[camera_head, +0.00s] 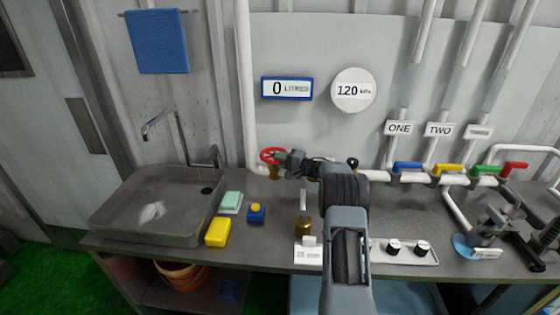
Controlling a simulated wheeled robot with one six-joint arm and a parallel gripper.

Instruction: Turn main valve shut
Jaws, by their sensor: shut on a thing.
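A red round handwheel (268,154), which appears to be the main valve, sits low at the foot of the white vertical pipe, right of the sink. It has a brass-coloured body (274,172) beneath. My gripper (280,156) reaches from the right and is shut on the right side of the red wheel. The fingers and my arm hide part of the wheel and the pipe behind. How far the valve is turned cannot be read from the wheel.
A sink (160,207), yellow sponge (218,232) and blue-yellow item (256,213) are left. Wall displays read 0 litres (287,88) and 120 kPa (353,90). A brown bottle (303,226) stands beside my arm.

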